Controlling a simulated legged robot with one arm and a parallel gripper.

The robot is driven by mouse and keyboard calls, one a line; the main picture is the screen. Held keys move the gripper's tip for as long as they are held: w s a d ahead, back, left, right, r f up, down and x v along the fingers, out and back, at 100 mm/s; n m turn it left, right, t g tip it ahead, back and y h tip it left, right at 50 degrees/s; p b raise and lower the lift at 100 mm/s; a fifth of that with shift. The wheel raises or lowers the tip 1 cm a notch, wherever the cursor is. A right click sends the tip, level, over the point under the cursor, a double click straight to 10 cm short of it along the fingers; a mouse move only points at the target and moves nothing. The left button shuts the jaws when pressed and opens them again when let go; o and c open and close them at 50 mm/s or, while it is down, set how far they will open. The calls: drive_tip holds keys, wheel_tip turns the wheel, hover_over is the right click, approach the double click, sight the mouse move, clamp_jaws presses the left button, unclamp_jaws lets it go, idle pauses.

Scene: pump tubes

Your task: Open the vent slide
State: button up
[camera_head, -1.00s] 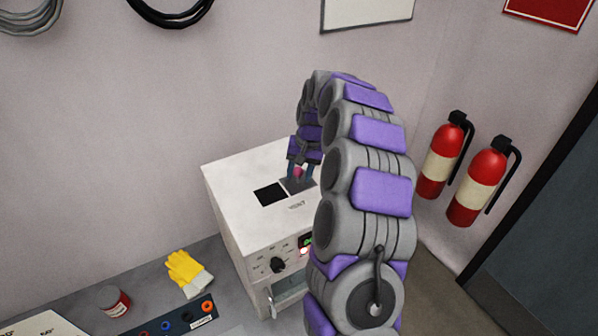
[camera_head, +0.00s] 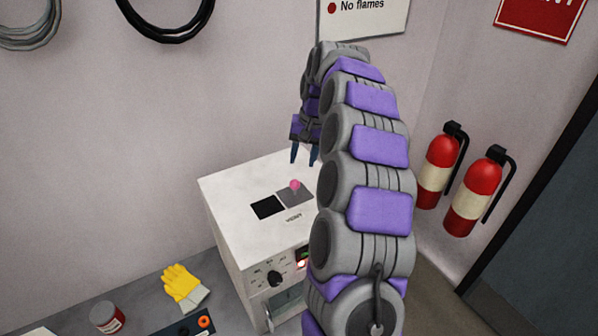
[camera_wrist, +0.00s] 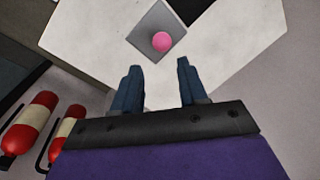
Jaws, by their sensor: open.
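The vent slide is a grey plate (camera_head: 301,198) with a pink knob (camera_head: 295,185) on top of the white box (camera_head: 222,194). A black square opening (camera_head: 266,207) lies uncovered just left of the plate, beside the VENT label. The wrist view also shows the grey plate (camera_wrist: 146,27), the pink knob (camera_wrist: 161,41) and part of the black opening (camera_wrist: 190,8). My gripper (camera_head: 304,160) is open and empty, above the box and apart from the knob. In the wrist view my fingers (camera_wrist: 158,80) are spread, with the knob beyond their tips.
The box front has a black dial (camera_head: 275,279) and a lit display (camera_head: 302,259). Two fire extinguishers (camera_head: 436,172) (camera_head: 474,196) hang on the right wall.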

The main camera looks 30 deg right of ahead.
wheel_tip(320, 180, up, 6)
drive_tip(key=d, duration=0.1)
drive_tip(key=shift+s+r, duration=0.25)
drive_tip(key=shift+s, duration=0.05)
idle(0.5)
drive_tip(key=s+a+f+n+g+b, duration=0.1)
drive_tip(key=s+a+f+n+b, duration=0.15)
drive_tip(key=s+a, duration=0.6)
drive_tip(key=s+a+f+n+g+b, duration=0.15)
drive_tip(key=s+a+f+b, duration=0.35)
drive_tip(key=a, duration=0.6)
drive_tip(key=s+a+f+n+h+b, duration=0.1)
drive_tip(key=s+a+f, duration=0.1)
drive_tip(key=s+f, duration=0.5)
drive_tip(key=s+a+f+n+b, duration=0.1)
drive_tip(key=s+f, duration=0.6)
drive_tip(key=s, duration=1)
drive_tip(key=shift+s+a+n+h+b, duration=0.4)
drive_tip(key=shift+a+b, duration=0.2)
drive_tip(key=shift+a, duration=0.05)
